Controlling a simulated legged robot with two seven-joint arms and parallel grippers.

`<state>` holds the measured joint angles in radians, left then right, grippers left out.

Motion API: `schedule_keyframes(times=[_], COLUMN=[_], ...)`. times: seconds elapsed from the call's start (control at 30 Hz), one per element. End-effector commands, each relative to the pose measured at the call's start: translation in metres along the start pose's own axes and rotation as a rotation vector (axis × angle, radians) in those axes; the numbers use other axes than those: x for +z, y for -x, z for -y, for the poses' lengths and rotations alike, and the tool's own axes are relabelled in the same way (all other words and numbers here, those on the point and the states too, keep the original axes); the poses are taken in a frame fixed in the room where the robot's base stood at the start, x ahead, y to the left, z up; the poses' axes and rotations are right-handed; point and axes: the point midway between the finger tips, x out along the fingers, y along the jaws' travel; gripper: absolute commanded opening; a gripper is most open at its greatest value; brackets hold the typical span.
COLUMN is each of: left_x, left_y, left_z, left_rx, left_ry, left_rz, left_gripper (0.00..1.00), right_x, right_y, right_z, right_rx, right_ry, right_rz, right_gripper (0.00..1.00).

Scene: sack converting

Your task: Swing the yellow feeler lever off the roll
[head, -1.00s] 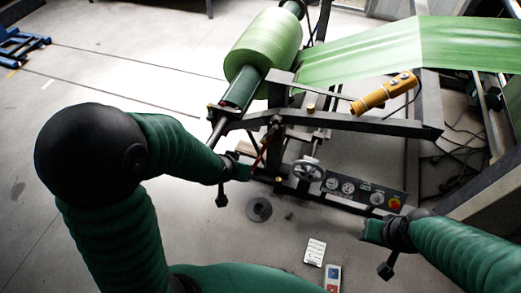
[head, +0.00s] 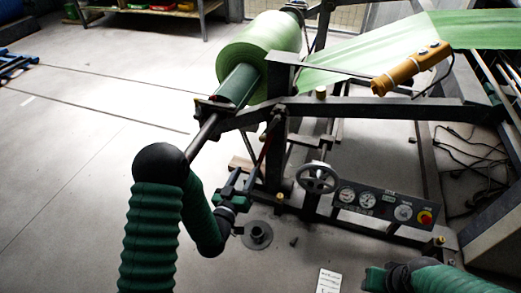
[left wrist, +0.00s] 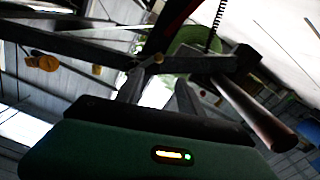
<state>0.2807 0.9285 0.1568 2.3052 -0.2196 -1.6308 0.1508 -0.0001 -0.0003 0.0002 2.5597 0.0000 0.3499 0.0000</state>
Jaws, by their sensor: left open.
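The green roll (head: 258,45) sits on its shaft in the dark machine frame in the head view. No yellow lever resting on the roll is clear to me. A yellow-orange handle-like piece with dark buttons (head: 410,68) lies right of the roll over the frame. My left gripper (head: 241,188) is open beside the frame's near post, below and in front of the roll. Its two fingers (left wrist: 158,92) show apart in the left wrist view, with part of the green roll beyond. My right gripper (head: 376,278) is at the bottom edge, its jaws unclear.
A handwheel (head: 317,178) and a panel with gauges and a red button (head: 385,205) are right of my left gripper. The roll's shaft end (head: 203,135) sticks out above my left forearm. Green web (head: 390,50) runs off to the right.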

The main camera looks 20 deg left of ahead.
Motion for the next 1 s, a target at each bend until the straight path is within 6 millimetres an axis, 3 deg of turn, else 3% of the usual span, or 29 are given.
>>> schedule_keyframes(times=[0.53,0.7,1.0], left_x=[0.003,0.001,-0.001], left_y=[-0.134,-0.152,-0.155], left_z=[0.000,0.000,-0.001], left_rx=[0.001,0.000,-0.001], left_ry=[-0.001,0.000,0.000], left_rz=[-0.001,0.001,0.002], left_gripper=[0.45,0.45,0.42], right_x=[0.012,0.013,0.013], right_y=[-0.051,-0.056,-0.055], right_z=[0.000,0.000,0.000], right_rx=[0.000,0.000,0.000], right_ry=[0.000,0.000,0.000], right_rz=[0.001,0.001,0.001], right_gripper=[0.36,0.36,0.36])
